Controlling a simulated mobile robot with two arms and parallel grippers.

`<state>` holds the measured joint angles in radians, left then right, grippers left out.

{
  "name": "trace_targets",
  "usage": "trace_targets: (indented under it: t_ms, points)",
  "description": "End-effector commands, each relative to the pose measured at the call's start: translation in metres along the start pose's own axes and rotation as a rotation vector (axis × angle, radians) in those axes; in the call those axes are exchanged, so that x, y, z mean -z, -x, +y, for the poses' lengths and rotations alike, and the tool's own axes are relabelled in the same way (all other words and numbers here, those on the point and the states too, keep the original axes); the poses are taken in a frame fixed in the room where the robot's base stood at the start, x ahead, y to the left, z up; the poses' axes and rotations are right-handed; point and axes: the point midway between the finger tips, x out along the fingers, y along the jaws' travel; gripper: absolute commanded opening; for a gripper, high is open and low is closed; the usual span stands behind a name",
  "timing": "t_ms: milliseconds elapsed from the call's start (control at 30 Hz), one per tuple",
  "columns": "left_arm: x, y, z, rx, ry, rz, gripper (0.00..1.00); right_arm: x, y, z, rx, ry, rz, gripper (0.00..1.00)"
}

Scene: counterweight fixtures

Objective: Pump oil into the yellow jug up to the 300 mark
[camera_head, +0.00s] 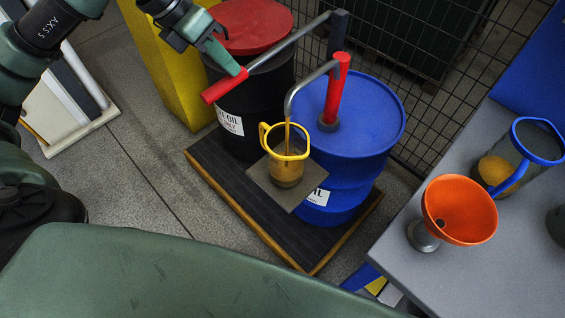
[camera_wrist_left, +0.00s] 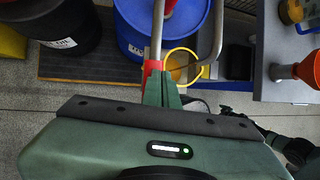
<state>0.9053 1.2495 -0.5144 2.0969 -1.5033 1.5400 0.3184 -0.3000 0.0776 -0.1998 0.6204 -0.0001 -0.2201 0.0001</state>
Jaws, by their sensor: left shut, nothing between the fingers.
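The yellow-rimmed jug (camera_head: 287,177) stands upright on a small square plate (camera_head: 256,178) in front of the blue drum (camera_head: 366,122). A brown stream of oil falls from the curved spout (camera_head: 298,92) into it. Brown oil shows in its lower part; I cannot read its marks. The spout comes from the red pump column (camera_head: 338,92) on the drum. A grey pump lever (camera_head: 285,47) ends in a red grip (camera_head: 222,87). My left gripper (camera_head: 240,72) is shut and empty, its tips against or just over the red grip. It also shows in the left wrist view (camera_wrist_left: 161,88).
A black drum (camera_head: 250,92) with a red lid stands beside the blue one on a dark, wood-edged platform (camera_head: 230,180). The grey table (camera_head: 430,285) at right holds an orange funnel (camera_head: 460,210) and a blue-rimmed jug (camera_head: 522,165) with oil. A wire fence stands behind.

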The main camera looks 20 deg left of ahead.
Motion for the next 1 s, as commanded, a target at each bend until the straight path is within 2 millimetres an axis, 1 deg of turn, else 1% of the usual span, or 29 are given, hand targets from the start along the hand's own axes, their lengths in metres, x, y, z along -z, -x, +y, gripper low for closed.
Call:
trace_targets:
  t_ms: [67, 167, 267, 400, 600, 700, 1000]
  points:
    - [-0.001, 0.002, -0.001, 0.001, 0.000, 0.000, 0.00, 0.000, 0.002, 0.000, 0.000, 0.000, -0.001, 1.00]
    - [-0.005, 0.011, -0.002, 0.001, 0.000, 0.000, 0.00, 0.001, 0.011, 0.000, 0.000, 0.000, 0.000, 1.00]
    - [-0.015, 0.029, -0.006, 0.001, 0.000, -0.001, 0.00, 0.002, 0.028, 0.001, 0.000, 0.001, 0.000, 1.00]
    - [-0.029, 0.059, -0.012, 0.001, 0.000, -0.001, 0.00, 0.005, 0.057, 0.001, 0.000, 0.001, 0.000, 1.00]
    - [-0.049, 0.099, -0.020, 0.001, 0.000, -0.001, 0.00, 0.008, 0.095, 0.002, -0.001, 0.001, 0.000, 1.00]
    - [-0.056, 0.112, -0.023, 0.001, 0.000, 0.001, 0.00, 0.009, 0.107, 0.003, -0.002, 0.001, 0.000, 1.00]
    - [-0.054, 0.111, -0.022, 0.001, 0.000, 0.001, 0.00, 0.009, 0.104, 0.005, -0.004, 0.002, -0.001, 1.00]
